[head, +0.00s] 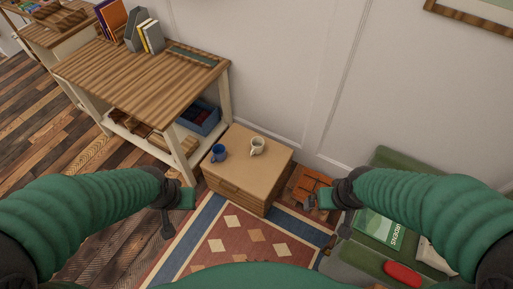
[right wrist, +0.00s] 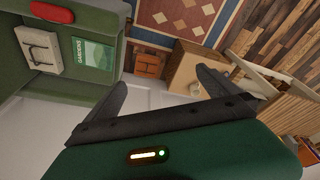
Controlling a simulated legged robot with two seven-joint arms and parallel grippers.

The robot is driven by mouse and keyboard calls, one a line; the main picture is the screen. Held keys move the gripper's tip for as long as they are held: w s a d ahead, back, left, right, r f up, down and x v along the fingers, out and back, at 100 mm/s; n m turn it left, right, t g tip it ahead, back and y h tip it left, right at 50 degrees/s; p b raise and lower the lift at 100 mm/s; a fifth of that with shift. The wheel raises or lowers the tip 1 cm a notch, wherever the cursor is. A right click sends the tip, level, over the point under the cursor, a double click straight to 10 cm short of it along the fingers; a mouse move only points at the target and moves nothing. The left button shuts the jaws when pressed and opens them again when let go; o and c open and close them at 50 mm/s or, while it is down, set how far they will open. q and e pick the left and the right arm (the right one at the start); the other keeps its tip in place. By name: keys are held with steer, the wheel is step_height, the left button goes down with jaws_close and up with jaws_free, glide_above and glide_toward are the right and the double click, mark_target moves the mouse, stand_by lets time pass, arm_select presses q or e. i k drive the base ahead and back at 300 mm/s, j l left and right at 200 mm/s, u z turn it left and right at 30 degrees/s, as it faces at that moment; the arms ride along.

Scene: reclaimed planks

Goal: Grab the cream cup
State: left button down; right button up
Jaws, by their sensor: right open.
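The cream cup (head: 257,146) stands upright on top of a small wooden cabinet (head: 235,172) in the head view. A blue cup (head: 219,153) stands to its left on the same top. In the right wrist view the cream cup (right wrist: 195,88) shows small, close beside one finger in the picture, with the cabinet (right wrist: 190,66) behind. My right gripper (right wrist: 161,78) is open and empty, apart from the cup; in the head view it is to the right of the cabinet. My left gripper (head: 168,222) is left of the cabinet, its jaws too small to judge.
A wooden desk (head: 140,80) with a lower shelf and blue bin (head: 200,117) stands left of the cabinet. A green sofa (head: 395,162) with a book (head: 378,228) and red object (head: 403,274) is at right. A patterned rug (head: 238,240) lies in front; a wall is behind.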

mark_target(258, 143)
steer(key=i+l+u, duration=0.1)
steer(key=i+u, duration=0.2)
steer(key=i, duration=0.6)
steer(key=i+l+u, duration=0.2)
steer(key=i+l, duration=0.25)
